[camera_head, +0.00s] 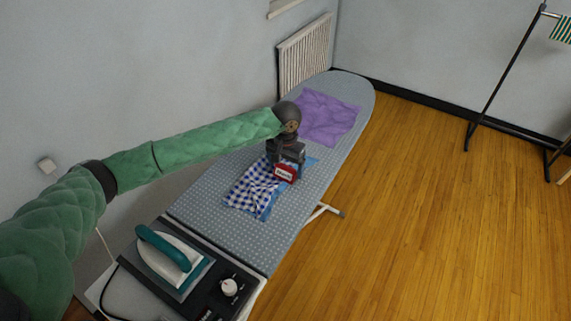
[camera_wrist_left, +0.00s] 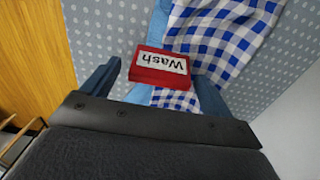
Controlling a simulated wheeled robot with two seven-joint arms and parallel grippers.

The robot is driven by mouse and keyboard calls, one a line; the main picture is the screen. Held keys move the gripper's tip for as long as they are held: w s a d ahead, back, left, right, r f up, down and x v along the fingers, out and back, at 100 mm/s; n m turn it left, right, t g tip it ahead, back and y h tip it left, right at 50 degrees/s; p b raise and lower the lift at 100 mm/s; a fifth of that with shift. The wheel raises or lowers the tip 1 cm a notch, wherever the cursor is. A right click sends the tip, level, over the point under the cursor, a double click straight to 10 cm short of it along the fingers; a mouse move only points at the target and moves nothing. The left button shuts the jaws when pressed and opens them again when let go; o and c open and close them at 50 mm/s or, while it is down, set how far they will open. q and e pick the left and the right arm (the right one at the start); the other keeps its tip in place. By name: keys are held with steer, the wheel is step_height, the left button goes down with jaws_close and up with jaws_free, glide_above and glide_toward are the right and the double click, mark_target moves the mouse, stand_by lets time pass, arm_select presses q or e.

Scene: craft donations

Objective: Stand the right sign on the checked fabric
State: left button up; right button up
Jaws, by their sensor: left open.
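A red sign (camera_head: 286,173) with a white "Wash" label is at the right end of the blue-and-white checked fabric (camera_head: 246,187) on the ironing board. In the left wrist view the sign (camera_wrist_left: 162,66) shows its label upside down, in front of the checked fabric (camera_wrist_left: 222,38) and some plain blue cloth. My left gripper (camera_head: 284,160) is above and just behind the sign. Its fingers (camera_wrist_left: 155,85) are open, one on each side of the sign, with a gap visible on the left. The sign's base is hidden, so I cannot tell whether it touches the fabric. My right gripper is not in view.
The patterned ironing board (camera_head: 228,229) also carries a purple cloth (camera_head: 325,118) at its far end. A teal-and-white iron (camera_head: 170,255) rests at the near end, beside a dark panel with a white knob (camera_head: 229,287). A radiator (camera_head: 304,53) is behind the board.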

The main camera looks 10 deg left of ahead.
mark_target(286, 166)
arm_select(q)
steer(key=shift+r, duration=0.1)
steer(key=shift+r, duration=0.15)
steer(key=shift+r+b, duration=0.7)
steer(key=shift+r, duration=0.25)
step_height(286, 166, up, 10)
steer(key=b, duration=0.3)
steer(key=shift+r, duration=0.15)
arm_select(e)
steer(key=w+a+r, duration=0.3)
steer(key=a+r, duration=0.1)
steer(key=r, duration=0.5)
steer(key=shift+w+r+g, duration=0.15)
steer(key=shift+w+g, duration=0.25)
